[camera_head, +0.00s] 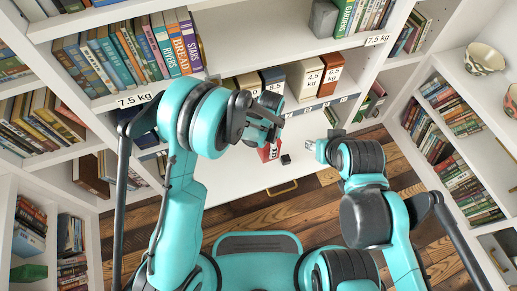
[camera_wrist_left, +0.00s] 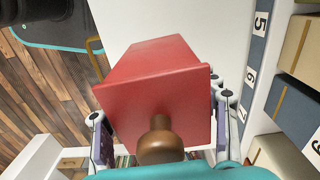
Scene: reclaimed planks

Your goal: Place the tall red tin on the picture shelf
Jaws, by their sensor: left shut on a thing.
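The red tin (camera_wrist_left: 160,92) is held in my left gripper (camera_wrist_left: 158,140). In the wrist view it is a red box with a brown round knob (camera_wrist_left: 160,142) facing the camera, with a finger at each side. In the head view, the red tin (camera_head: 268,152) is mostly hidden below my left gripper (camera_head: 266,128), above the white surface. My right gripper (camera_head: 318,147) is to its right, and its finger gap is unclear. A shelf row with a blue numbered front strip (camera_head: 322,102) runs behind; I cannot tell if it is the picture shelf.
Tan, blue, white and orange-brown boxes (camera_head: 307,76) stand on that row, some marked with weights. Bookcases surround me, with a plank floor (camera_head: 300,208) below. A bowl (camera_head: 484,58) sits right.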

